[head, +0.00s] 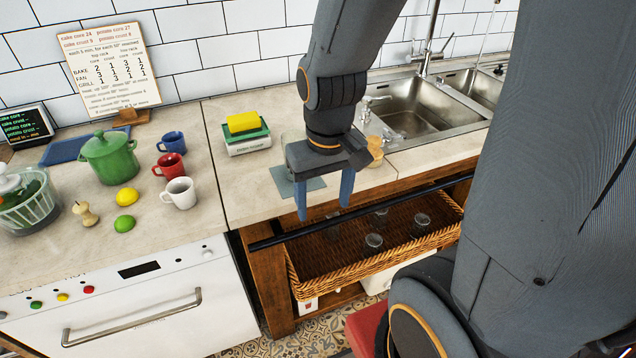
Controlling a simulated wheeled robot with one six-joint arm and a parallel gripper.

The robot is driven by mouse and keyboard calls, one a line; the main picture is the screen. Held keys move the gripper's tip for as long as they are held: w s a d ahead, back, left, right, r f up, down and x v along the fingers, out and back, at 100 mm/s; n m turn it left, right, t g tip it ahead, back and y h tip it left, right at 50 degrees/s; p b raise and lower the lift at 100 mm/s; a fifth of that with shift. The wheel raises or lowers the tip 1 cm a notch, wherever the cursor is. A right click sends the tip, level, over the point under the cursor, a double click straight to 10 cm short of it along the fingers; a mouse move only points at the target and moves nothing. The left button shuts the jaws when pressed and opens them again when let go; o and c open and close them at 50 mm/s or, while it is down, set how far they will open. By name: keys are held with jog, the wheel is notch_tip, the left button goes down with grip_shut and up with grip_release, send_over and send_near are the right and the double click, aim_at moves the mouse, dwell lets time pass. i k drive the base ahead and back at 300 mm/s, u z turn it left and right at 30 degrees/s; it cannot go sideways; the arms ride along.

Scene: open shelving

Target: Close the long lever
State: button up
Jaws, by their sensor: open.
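My gripper (324,211) is open and empty, with its two blue fingers pointing down. It hangs in front of the counter edge, by the dark rail (360,212) and over the wicker basket. At the back right, a steel faucet (425,58) stands behind the sink and has a small side handle (446,43). A thin, pale vertical line, perhaps running water, shows at the second basin near the top right edge. I cannot tell which part is the long lever. My gripper is well to the left of the faucet and nearer the camera.
The sink (412,122) is at the right, partly behind my arm. A yellow sponge (243,122) sits on its holder. Mugs, a green pot (108,158), a lemon and a lime stand at the left. The wicker basket (300,288) holds several glasses. A white oven (130,318) is lower left.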

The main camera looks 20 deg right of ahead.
aim_at(440, 53)
jog(key=z, duration=1.35)
jog(key=k, duration=0.6)
jog(key=z, duration=0.7)
jog(key=i, duration=0.45)
jog(key=z, duration=1)
jog(key=i, duration=1.25)
jog(key=u, duration=0.85)
jog(key=i, duration=0.55)
jog(key=u, duration=0.55)
